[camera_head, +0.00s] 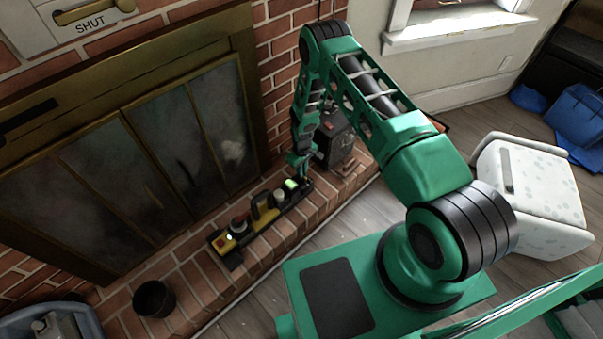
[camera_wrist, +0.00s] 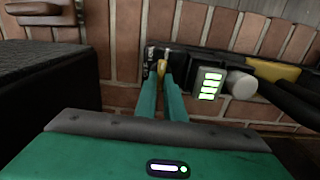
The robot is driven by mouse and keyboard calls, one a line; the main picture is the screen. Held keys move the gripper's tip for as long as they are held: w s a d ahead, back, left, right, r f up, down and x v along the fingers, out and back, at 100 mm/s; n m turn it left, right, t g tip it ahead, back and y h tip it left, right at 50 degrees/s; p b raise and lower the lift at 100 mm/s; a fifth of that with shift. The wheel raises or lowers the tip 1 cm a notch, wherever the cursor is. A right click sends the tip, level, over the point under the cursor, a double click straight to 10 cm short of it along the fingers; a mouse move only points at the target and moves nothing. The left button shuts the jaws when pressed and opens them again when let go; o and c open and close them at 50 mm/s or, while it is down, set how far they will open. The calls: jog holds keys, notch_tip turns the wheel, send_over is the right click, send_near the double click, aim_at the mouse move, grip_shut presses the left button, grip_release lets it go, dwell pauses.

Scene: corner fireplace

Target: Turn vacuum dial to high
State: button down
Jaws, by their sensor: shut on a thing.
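The vacuum (camera_head: 264,209), long, black and yellow, lies on the brick hearth; part of it shows in the wrist view (camera_wrist: 275,71). My gripper (camera_head: 304,181) reaches down to its right end in the head view. In the wrist view my gripper (camera_wrist: 161,74) is shut on a small yellow piece, which looks like the dial (camera_wrist: 161,67). The fingers hide part of it, and I cannot read its setting. A display (camera_wrist: 208,84) with several lit green bars sits just right of the fingers, and a pale round knob (camera_wrist: 242,84) is beside it.
A dark box-shaped thing (camera_head: 337,138) stands on the brick hearth (camera_head: 190,275) close behind my gripper. The glass-doored fireplace (camera_head: 150,150) is at the left. A black bucket (camera_head: 154,298) stands at the lower left. A white spotted seat (camera_head: 535,190) is at the right.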

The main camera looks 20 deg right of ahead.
jog(key=c, duration=1.8)
grip_release()
jog(key=shift+c, duration=0.2)
notch_tip(320, 180, up, 11)
jog(key=shift+f, duration=0.1)
